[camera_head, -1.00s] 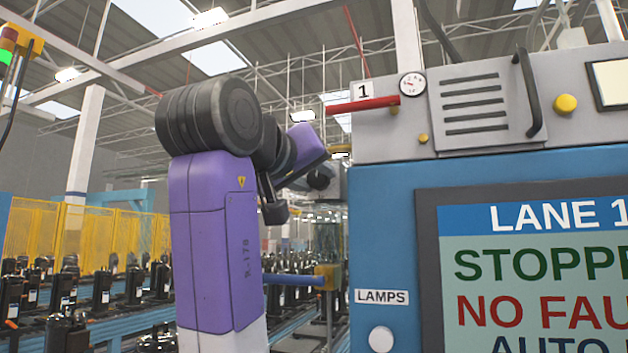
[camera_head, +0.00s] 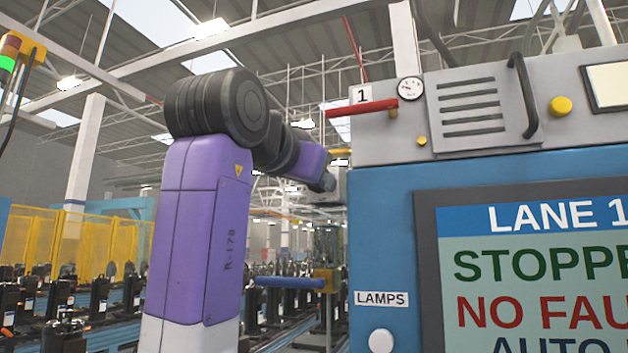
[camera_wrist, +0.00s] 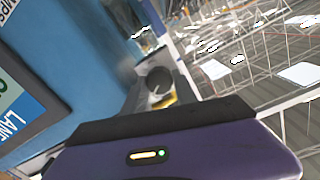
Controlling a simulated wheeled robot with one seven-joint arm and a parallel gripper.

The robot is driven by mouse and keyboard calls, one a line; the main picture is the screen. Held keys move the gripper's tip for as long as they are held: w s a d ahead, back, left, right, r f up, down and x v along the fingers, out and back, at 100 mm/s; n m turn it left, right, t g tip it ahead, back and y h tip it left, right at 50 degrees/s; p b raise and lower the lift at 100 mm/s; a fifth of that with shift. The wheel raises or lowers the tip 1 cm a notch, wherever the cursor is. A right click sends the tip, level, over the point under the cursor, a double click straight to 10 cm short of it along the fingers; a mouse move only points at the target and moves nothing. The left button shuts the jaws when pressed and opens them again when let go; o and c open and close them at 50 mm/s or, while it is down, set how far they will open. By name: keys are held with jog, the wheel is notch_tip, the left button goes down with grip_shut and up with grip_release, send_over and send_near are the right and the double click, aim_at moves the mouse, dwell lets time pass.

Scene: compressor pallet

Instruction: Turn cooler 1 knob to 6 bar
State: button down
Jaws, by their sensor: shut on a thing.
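In the wrist view, a dark round knob (camera_wrist: 159,80) sits between the dark fingers of my gripper (camera_wrist: 160,90), and they are shut on it. Its markings cannot be read. In the head view, my gripper (camera_head: 326,182) is past the left edge of the blue cabinet, and its purple wrist points right and down. The knob is hidden behind it there. A small round gauge (camera_head: 410,89) is on the grey top panel, right of a plate marked 1 (camera_head: 362,95). Its needle is too small to read.
A red lever (camera_head: 360,108) sticks out left below the plate. The blue cabinet (camera_head: 390,200) with a screen (camera_head: 540,270) fills the right side. A blue lever (camera_head: 290,282) on a yellow mount is below my gripper. Yellow fencing (camera_head: 75,240) stands far left.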

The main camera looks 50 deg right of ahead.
jog(key=shift+m, duration=0.3)
dwell(0.4)
jog(key=c, duration=1)
grip_release()
jog(key=shift+o, duration=0.2)
jog(key=b+v, duration=0.2)
jog(key=v, duration=0.5)
jog(key=shift+a+b, duration=0.3)
jog(key=shift+a, duration=0.1)
jog(key=shift+s+r, duration=0.1)
jog(key=shift+s, duration=0.05)
